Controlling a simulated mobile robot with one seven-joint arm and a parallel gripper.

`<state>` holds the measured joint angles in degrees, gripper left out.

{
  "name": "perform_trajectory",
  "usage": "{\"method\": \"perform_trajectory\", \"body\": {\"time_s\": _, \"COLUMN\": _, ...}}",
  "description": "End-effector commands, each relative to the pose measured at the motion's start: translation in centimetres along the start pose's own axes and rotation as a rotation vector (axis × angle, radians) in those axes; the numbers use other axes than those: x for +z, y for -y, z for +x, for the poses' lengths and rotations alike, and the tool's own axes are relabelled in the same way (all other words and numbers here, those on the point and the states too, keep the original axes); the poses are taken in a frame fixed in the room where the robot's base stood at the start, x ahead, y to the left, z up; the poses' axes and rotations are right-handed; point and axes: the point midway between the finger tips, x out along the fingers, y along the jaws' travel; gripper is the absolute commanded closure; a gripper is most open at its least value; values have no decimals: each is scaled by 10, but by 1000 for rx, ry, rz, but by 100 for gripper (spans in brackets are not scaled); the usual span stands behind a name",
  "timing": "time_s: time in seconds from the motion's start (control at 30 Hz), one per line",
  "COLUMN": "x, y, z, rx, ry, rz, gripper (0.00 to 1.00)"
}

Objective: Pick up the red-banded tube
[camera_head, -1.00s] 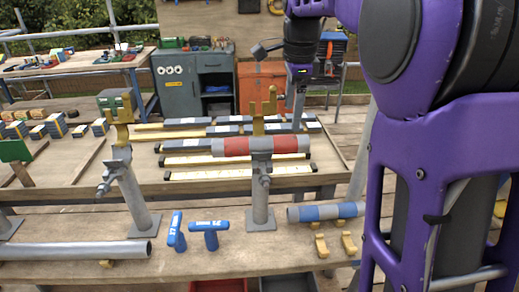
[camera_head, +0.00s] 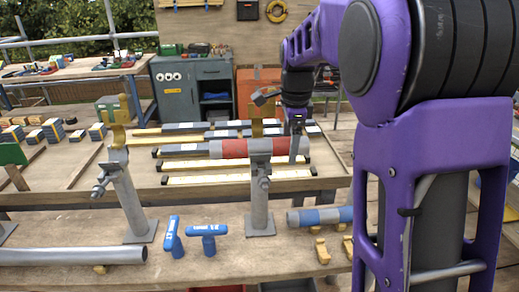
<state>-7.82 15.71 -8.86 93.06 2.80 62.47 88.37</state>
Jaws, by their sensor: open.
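My gripper (camera_head: 297,148) is open and points down at the tube's right end. A grey finger overlaps that end in the picture; I cannot tell whether it touches the tube or stands beside it. The tube's right tip is partly hidden behind my gripper. A blue-banded grey tube (camera_head: 319,216) lies lower on the front bench, on yellow supports, partly hidden by my arm.
A second stand (camera_head: 128,200) with a yellow fork rises at the left.

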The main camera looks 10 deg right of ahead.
Motion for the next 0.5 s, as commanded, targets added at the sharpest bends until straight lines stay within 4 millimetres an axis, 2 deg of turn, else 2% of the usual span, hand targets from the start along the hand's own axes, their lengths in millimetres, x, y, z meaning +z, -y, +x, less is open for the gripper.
{"method": "perform_trajectory", "body": {"time_s": 0.07, "x": 0, "y": 0, "z": 0, "rx": 0, "ry": 0, "rz": 0, "gripper": 12}}
{"method": "perform_trajectory", "body": {"time_s": 0.5, "x": 0, "y": 0, "z": -1, "rx": 0, "ry": 0, "rz": 0, "gripper": 92}}
